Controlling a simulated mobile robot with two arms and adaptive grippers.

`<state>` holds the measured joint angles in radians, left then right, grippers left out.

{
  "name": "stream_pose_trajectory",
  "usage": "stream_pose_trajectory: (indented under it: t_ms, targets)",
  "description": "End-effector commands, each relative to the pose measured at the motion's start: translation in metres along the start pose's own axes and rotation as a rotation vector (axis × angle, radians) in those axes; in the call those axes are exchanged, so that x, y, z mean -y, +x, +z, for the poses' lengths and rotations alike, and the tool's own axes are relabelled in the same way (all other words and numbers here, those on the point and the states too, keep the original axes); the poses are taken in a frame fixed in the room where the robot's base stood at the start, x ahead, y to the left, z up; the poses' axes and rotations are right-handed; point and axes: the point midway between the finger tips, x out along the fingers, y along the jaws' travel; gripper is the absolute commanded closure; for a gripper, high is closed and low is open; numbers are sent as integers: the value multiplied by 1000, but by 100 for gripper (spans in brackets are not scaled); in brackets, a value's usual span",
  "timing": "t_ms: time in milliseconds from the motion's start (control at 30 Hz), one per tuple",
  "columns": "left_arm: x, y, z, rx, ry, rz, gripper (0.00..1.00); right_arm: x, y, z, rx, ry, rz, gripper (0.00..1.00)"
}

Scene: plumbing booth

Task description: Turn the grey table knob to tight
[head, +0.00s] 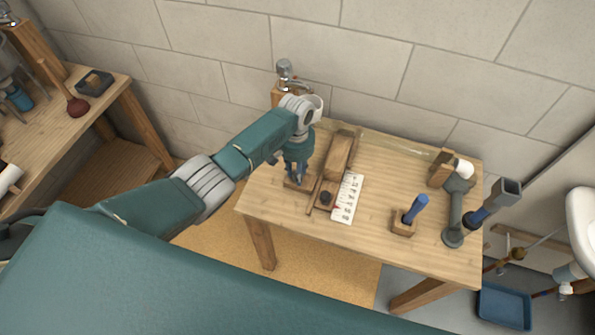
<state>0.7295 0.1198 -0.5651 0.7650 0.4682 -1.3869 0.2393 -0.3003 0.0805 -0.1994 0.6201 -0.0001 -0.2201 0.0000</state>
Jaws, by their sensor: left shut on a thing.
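My left gripper (296,178) points down at the left part of the wooden table (376,240). It is shut on what appears to be the grey table knob, which its fingers almost wholly hide. A small wooden block (290,185) shows on the table under the fingertips. I cannot tell how far the knob is turned. My right gripper is not in view.
Right of the gripper are a wooden piece with a dark round part (326,198) and a white marked card (347,198). A blue-handled item (417,208) and grey pipe-like pieces (455,215) stand at the right. A tap (285,70) is behind.

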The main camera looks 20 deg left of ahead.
Motion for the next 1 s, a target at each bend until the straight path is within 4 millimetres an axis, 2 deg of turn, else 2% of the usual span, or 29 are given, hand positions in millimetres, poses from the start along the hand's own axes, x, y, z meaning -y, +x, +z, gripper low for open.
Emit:
stream_pose_trajectory:
  t_ms: [33,400,867,900,1000]
  targets:
    - [-3,3,5,14,27,5,99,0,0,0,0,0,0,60]
    - [-2,4,6,17,149,5,99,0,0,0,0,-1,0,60]
    - [-1,4,6,19,160,3,99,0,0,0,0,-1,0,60]
    - [-1,4,6,19,159,3,71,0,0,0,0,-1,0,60]
    - [-1,4,6,17,159,2,54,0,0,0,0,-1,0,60]
